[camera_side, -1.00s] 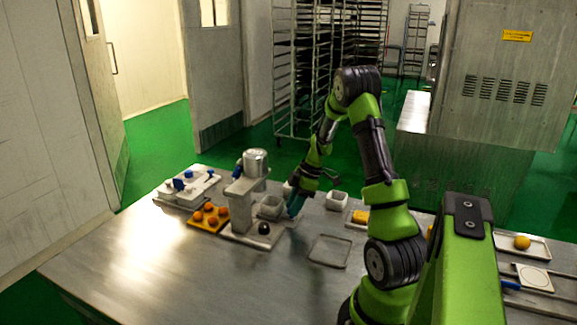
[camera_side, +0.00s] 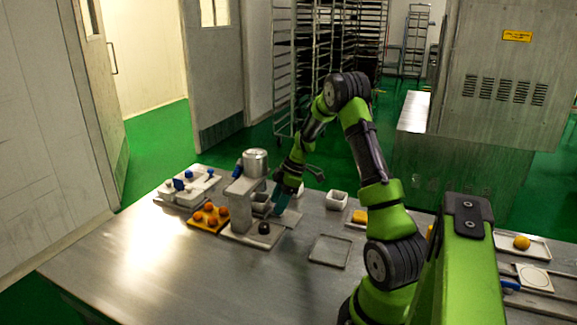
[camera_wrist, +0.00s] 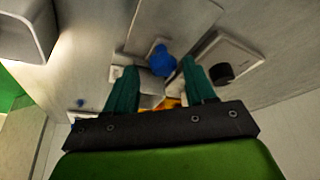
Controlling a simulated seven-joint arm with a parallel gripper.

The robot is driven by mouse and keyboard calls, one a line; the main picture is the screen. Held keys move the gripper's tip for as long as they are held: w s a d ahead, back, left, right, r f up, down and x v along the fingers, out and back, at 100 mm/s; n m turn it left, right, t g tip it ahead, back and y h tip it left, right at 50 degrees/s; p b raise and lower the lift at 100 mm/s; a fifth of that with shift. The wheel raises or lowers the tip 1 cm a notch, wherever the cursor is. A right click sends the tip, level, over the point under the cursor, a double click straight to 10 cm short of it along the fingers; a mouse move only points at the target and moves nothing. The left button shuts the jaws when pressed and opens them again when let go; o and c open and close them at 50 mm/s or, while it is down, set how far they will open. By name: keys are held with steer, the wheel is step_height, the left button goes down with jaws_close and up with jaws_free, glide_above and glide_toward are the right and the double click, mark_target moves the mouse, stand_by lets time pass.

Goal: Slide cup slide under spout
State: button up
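The encrusting machine (camera_side: 238,205) is a grey column on a base plate, with a metal hopper (camera_side: 255,162) on its overhanging head. A small grey square cup (camera_side: 261,201), apparently on the cup slide, sits below that head, close to the column. My gripper (camera_side: 283,203) is low at the cup's right side; its teal fingers partly hide the slide. In the wrist view my gripper (camera_wrist: 160,88) has its fingers apart, with a grey block (camera_wrist: 155,88) and a blue knob (camera_wrist: 162,60) showing between and beyond them. Contact with the slide cannot be told.
A black knob (camera_side: 264,228) stands on the base's front. An orange tray (camera_side: 207,218) with several balls and a white tray (camera_side: 180,200) with blue items lie to the left. A white cup (camera_side: 337,200) and an empty square tray (camera_side: 329,251) are to the right. The front table is clear.

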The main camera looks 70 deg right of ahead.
steer(key=v, duration=1.7)
steer(key=shift+w, duration=0.1)
steer(key=s+a+r+m+t, duration=0.1)
steer(key=s+a+r+m, duration=0.1)
steer(key=a, duration=1)
steer(key=s+a+r+m+t, duration=0.1)
steer(key=a+m, duration=0.4)
steer(key=a, duration=0.7)
steer(key=s+a+r+m+t, duration=0.1)
steer(key=s+a+m, duration=0.3)
steer(key=a, duration=0.9)
steer(key=shift+r+h, duration=0.3)
steer(key=shift+r, duration=0.55)
